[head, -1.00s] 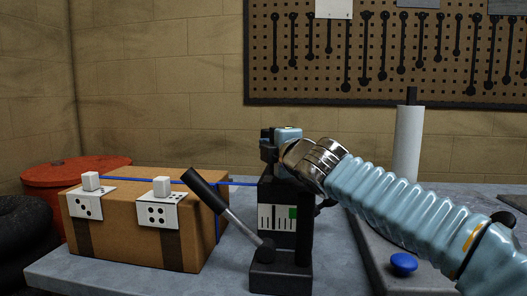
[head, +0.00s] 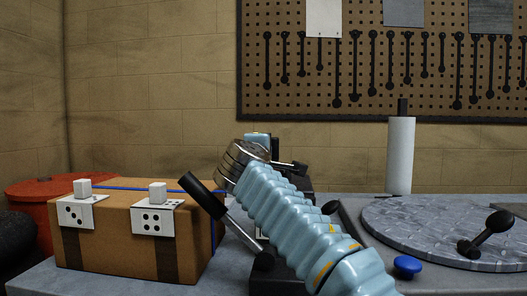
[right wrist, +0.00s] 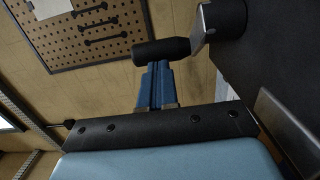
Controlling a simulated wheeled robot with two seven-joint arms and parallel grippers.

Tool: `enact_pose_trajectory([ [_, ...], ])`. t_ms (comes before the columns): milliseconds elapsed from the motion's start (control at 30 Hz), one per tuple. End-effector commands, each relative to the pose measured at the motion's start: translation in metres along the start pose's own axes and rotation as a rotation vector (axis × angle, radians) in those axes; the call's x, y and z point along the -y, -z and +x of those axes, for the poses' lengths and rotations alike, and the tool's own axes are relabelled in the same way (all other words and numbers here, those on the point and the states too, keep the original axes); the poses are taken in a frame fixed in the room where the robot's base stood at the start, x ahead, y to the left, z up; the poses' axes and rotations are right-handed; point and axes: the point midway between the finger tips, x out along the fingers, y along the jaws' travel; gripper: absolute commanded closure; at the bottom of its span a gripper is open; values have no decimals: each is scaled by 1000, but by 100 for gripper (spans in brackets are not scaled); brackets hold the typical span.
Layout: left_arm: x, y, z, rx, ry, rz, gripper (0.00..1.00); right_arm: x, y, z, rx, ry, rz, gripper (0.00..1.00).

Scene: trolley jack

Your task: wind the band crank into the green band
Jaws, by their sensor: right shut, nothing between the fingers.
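The dark jack post (head: 262,283) stands on the bench, mostly hidden behind my right arm. Only a sliver of its white scale shows, and the green band is hidden. My right gripper (right wrist: 156,84) is shut and empty. Its blue fingers end beside a black cylindrical handle (right wrist: 162,50) on a bent metal arm, which looks like the crank; whether they touch it I cannot tell. In the head view a dark rod with a knob (head: 299,168) sticks out right of my right wrist at the post's top. My left gripper is not in view.
A lever with a black grip (head: 203,194) leans left from the post's base. A strapped cardboard box (head: 120,237) stands left. To the right are a grey disc (head: 420,225) with a black-knobbed handle (head: 495,223), a blue knob (head: 407,266) and a white roll (head: 400,155).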

Motion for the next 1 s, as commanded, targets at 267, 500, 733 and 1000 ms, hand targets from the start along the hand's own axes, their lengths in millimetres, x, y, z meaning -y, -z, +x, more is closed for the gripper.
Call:
enact_pose_trajectory([
  [267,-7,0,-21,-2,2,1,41,-3,-3,13,84,-3,-1,100],
  [500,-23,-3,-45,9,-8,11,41,-6,-6,24,201,-2,-5,100],
  [733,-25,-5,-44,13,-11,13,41,-1,-14,30,218,-2,0,100],
  [1000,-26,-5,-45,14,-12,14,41,-1,-20,35,217,-2,-1,100],
])
